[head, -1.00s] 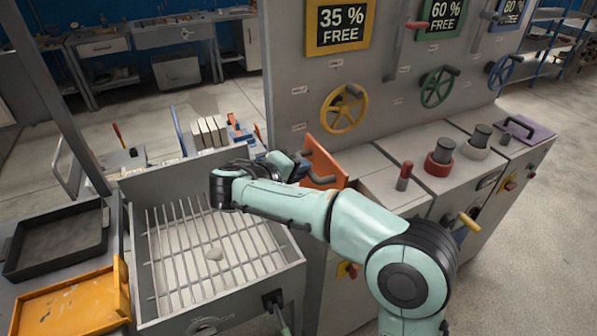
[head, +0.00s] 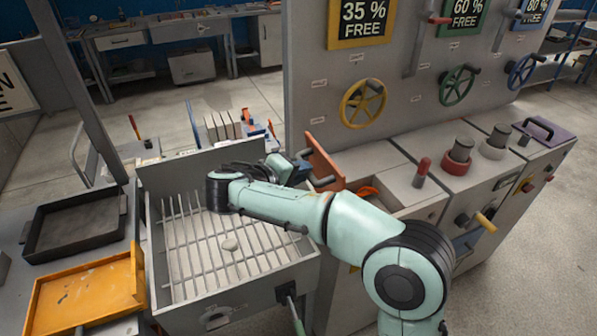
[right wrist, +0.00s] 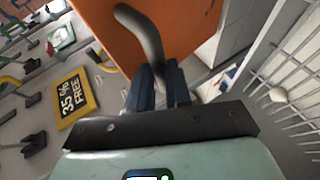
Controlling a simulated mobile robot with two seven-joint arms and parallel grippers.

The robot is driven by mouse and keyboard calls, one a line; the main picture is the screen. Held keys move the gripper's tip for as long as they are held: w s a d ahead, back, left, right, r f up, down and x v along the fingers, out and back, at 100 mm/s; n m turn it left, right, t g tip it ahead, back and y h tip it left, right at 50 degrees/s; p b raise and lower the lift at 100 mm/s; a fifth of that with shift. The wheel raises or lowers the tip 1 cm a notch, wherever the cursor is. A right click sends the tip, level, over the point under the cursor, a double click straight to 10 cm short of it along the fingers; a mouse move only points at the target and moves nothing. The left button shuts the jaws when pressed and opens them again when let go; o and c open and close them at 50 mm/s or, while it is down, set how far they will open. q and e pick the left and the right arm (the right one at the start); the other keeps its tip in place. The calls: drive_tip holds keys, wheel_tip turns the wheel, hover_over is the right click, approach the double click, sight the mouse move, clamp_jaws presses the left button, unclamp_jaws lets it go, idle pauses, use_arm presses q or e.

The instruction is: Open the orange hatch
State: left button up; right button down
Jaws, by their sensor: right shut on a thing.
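The orange hatch (head: 323,160) stands raised on edge, steeply tilted, at the left end of the grey counter below the yellow wheel. An opening shows to its right. My right gripper (head: 308,174) is at the hatch's left side, partly hidden by my wrist. In the right wrist view, the orange hatch (right wrist: 190,25) fills the top, with its dark curved handle (right wrist: 143,35) running down between my gripper's fingers (right wrist: 160,85). The fingers are shut on this handle. My left gripper is in neither view.
An orange curved thing (head: 366,191) shows in the opening. A red-topped lever (head: 421,172) stands on the counter to the right. A box with a grate (head: 185,285) lies left of the hatch. The upright panel (head: 325,75) with wheels rises behind.

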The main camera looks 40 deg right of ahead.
drive_tip(key=c, duration=1.3)
unclamp_jaws()
drive_tip(key=shift+s+d+f+g, duration=0.2)
drive_tip(key=shift+f+g, duration=0.1)
drive_tip(key=shift+f, duration=0.25)
drive_tip(key=shift+c, duration=0.2)
drive_tip(key=shift+o, duration=1.4)
drive_tip(key=shift+w+d, duration=0.1)
drive_tip(key=shift+d, duration=0.1)
drive_tip(key=v, duration=1.3)
drive_tip(key=shift+r, duration=0.3)
drive_tip(key=shift+f, duration=0.1)
